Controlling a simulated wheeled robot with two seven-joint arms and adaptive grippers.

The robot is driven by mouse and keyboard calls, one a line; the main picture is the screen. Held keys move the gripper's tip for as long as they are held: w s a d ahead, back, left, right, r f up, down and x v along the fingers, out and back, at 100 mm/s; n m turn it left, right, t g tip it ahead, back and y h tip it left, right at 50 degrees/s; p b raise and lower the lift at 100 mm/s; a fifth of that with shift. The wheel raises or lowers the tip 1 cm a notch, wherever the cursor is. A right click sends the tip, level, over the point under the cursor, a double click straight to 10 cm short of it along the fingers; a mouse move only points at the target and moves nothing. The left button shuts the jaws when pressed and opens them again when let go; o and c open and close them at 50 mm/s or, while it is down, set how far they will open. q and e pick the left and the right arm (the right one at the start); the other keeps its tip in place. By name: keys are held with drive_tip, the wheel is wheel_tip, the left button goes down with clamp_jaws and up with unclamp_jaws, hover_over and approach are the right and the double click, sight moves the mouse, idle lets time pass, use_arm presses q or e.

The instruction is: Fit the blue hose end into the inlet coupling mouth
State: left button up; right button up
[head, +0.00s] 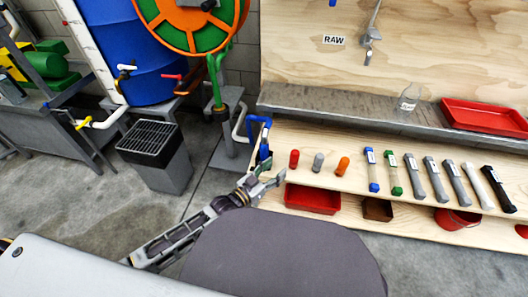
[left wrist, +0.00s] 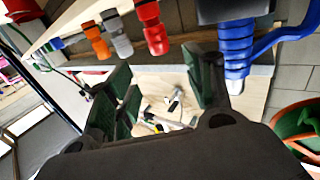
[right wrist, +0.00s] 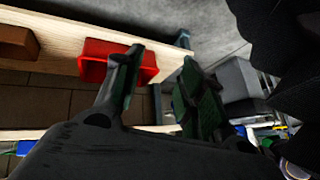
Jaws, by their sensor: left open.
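The blue hose end (head: 264,150) hangs at the left end of the wooden shelf, below a bent blue hose. In the left wrist view the ribbed blue hose end (left wrist: 237,45) is at upper right, beside the right-hand finger and outside the jaws. My left gripper (head: 274,171) is open and empty, close to the hose end; whether they touch is unclear. The left wrist view shows its spread fingers (left wrist: 165,85). My right gripper (right wrist: 162,62) shows only in its wrist view, open and empty. I cannot pick out the inlet coupling mouth with certainty.
A red bin (head: 312,199) sits below. A grey waste bin (head: 155,155) and blue barrel (head: 155,50) are left. Floor between is clear.

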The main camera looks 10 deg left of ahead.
drive_tip(key=shift+s+f, duration=0.1)
use_arm(q)
drive_tip(key=shift+o, duration=0.6)
use_arm(e)
drive_tip(key=w+r+p, duration=0.3)
drive_tip(key=r+p, duration=0.1)
drive_tip(key=r, duration=0.4)
use_arm(q)
drive_tip(key=s+a, duration=0.2)
drive_tip(key=a, duration=1.1)
drive_tip(key=shift+s+a+p, duration=0.2)
drive_tip(key=shift+a+p, duration=0.05)
drive_tip(key=shift+p, duration=0.2)
use_arm(e)
drive_tip(key=shift+s+d+r+n+g+h, duration=0.15)
drive_tip(key=shift+s+d+r+g+h, duration=0.15)
drive_tip(key=shift+s, duration=0.3)
drive_tip(key=shift+s+d+r+n+g+h, duration=0.2)
drive_tip(key=shift+s+d+g, duration=0.15)
drive_tip(key=shift+s, duration=0.3)
drive_tip(key=shift+s+d+r+n+g+h, duration=0.15)
drive_tip(key=shift+s+d+r+g+h, duration=0.15)
drive_tip(key=shift+s, duration=0.3)
use_arm(q)
drive_tip(key=shift+w, duration=0.1)
use_arm(e)
drive_tip(key=shift+f, duration=0.15)
